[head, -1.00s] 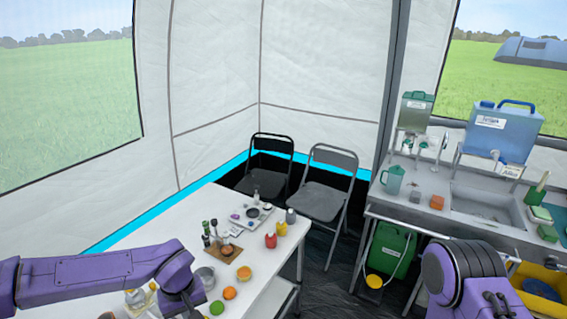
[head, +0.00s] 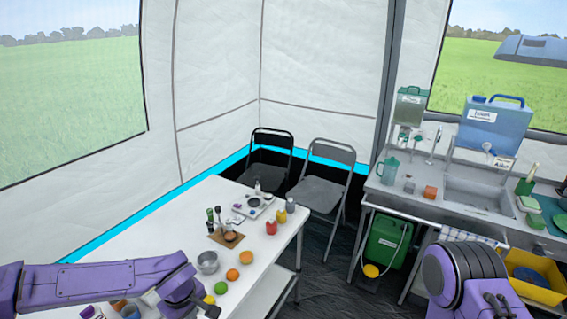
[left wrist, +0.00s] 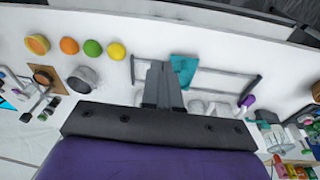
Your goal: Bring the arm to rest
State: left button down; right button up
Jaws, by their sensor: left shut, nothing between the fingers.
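My left arm (head: 100,281) comes in from the left, low over the near side of the white table (head: 256,251), its far end bent down near the bottom edge. In the left wrist view my left gripper (left wrist: 160,72) has its two dark fingers together, with nothing between them. They point over the white table top, close to a wire rack (left wrist: 205,72) and a teal cloth-like item (left wrist: 184,68). My right arm (head: 465,280) shows at the bottom right, folded; its gripper is out of view.
A metal bowl (head: 207,262), an orange (head: 232,274), a green fruit (head: 220,287) and a yellow one (head: 209,299) lie near the left arm. A steel sink counter (head: 477,194) stands at right. Two folding chairs (head: 318,190) stand behind the table.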

pick_arm(q)
jog(key=s+f+n+t+y+b, duration=0.1)
jog(key=s+f+b, duration=0.2)
jog(key=s+f, duration=0.45)
jog(key=s+f+t+y+b, duration=0.1)
jog(key=s+f+t+b, duration=0.2)
jog(key=f, duration=0.8)
jog(key=s+a+f+m+g+b, duration=0.1)
jog(key=s+a+f+m+b, duration=0.1)
jog(key=s+f, duration=0.3)
jog(key=s+a+f+m+g+b, duration=0.1)
jog(key=s+a+f+m+b, duration=0.2)
jog(key=s, duration=0.6)
notch_tip(320, 180, down, 2)
jog(key=shift+s+a+y+b, duration=0.3)
jog(key=shift+s+a+b, duration=0.05)
jog(key=shift+a+b, duration=0.8)
